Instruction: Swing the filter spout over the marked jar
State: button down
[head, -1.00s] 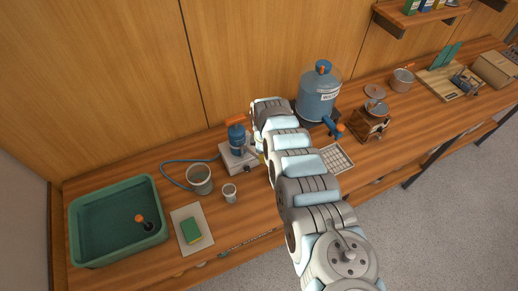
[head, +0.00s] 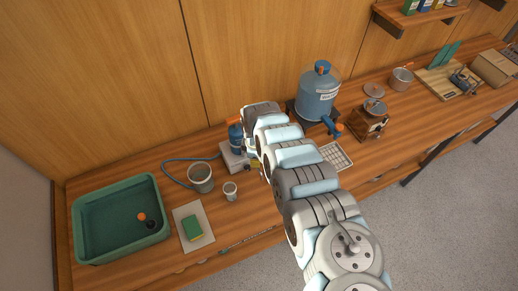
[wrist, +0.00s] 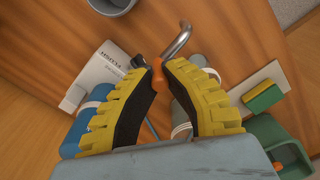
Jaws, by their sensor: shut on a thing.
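In the wrist view my gripper (wrist: 158,68) has its yellow fingertips closed on a small orange piece (wrist: 157,75). A bent metal spout (wrist: 179,40) extends just beyond the tips. The blue filter (wrist: 88,122) and its pale labelled base (wrist: 108,70) lie left of the fingers. In the head view the filter (head: 235,135) is partly behind my arm. A larger grey vessel (head: 200,174) and a small jar (head: 230,190) stand to its left. Another grey vessel (wrist: 115,4) is cut off at the wrist view's top. No mark is clear on any vessel.
A green basin (head: 90,256) and a green sponge (head: 193,228) on a pale mat are at left. A blue hose (head: 172,160) runs left of the filter. A blue tank (head: 317,98), a wooden grinder (head: 367,124) and a white grid (head: 338,155) are right of my wrist.

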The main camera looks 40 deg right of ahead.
jog(key=shift+w+a, duration=0.3)
jog(key=shift+a, duration=0.55)
jog(key=shift+w+a, duration=0.25)
jog(key=shift+a, duration=0.6)
jog(key=shift+w+a+b, duration=0.15)
jog(key=shift+w+a, duration=0.4)
jog(key=shift+a, duration=0.2)
jog(key=shift+w+a+b, duration=0.15)
jog(key=shift+w+a, duration=0.35)
jog(key=shift+a, duration=0.25)
jog(key=shift+w+a+f+b, duration=0.1)
jog(key=shift+w+a+b, duration=0.65)
jog(key=shift+b, duration=0.1)
jog(key=c, duration=0.8)
grip_release()
jog(key=shift+o, duration=0.2)
jog(key=shift+r, duration=0.2)
